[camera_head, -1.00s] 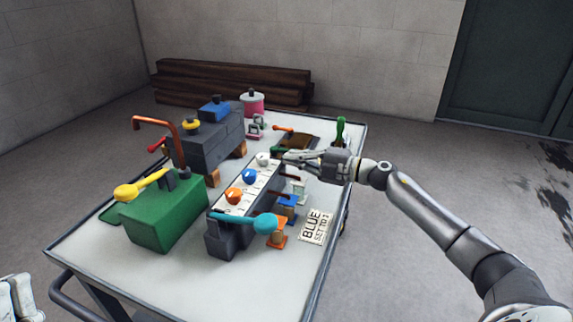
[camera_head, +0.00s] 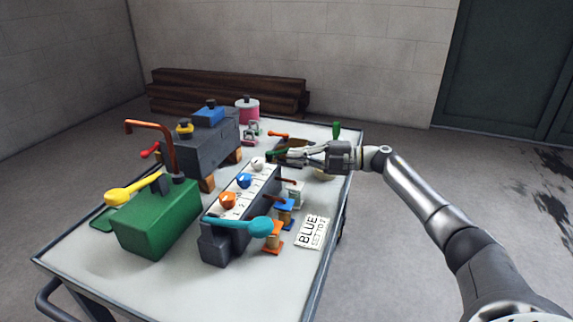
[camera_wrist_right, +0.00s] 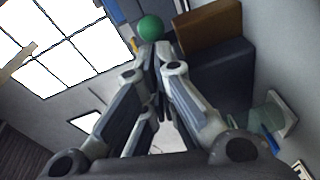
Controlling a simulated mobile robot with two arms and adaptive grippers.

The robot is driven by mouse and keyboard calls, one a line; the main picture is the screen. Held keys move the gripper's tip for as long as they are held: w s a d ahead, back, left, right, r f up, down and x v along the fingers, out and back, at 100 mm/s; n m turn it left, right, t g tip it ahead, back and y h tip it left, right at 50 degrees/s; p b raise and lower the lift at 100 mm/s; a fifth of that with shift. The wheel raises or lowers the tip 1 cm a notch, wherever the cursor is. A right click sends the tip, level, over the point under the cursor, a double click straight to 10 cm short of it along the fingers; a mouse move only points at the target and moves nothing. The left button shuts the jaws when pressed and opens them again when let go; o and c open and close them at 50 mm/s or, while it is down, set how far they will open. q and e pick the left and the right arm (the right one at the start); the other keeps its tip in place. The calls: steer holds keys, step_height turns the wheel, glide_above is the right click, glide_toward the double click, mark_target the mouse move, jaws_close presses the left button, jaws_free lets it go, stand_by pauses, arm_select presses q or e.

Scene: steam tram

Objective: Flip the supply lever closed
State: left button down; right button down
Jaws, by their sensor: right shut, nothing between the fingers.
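My right gripper (camera_head: 290,156) is shut and empty over the far right part of the cart. Its fingertips are beside a green-ended handle (camera_head: 275,155) near a brown block (camera_head: 295,146). In the right wrist view, a green ball knob (camera_wrist_right: 151,28) is just beyond the shut fingertips (camera_wrist_right: 152,48); I cannot tell whether they touch. Other levers are a yellow one (camera_head: 132,190) on a green box (camera_head: 157,222) and a teal one (camera_head: 250,226) at the near end of a grey knob panel. No label shows which is the supply lever. My left gripper is out of view.
The panel carries orange, blue and white knobs (camera_head: 244,181). Small coloured stands (camera_head: 284,213) and a card reading BLUE (camera_head: 312,232) lie right of it. A dark engine block (camera_head: 210,145) stands behind. The cart's near surface (camera_head: 260,290) is clear.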

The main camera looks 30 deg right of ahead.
steer(key=shift+w+d, duration=0.45)
steer(key=shift+w, duration=0.1)
steer(key=shift+w+d, duration=0.35)
steer(key=shift+w, duration=0.15)
steer(key=shift+w+d+b, duration=0.2)
steer(key=shift+w+b, duration=0.3)
steer(key=shift+w, duration=0.1)
steer(key=shift+w+d+b, duration=0.2)
steer(key=shift+w+b, duration=0.3)
steer(key=shift+w, duration=0.25)
steer(key=v, duration=1.2)
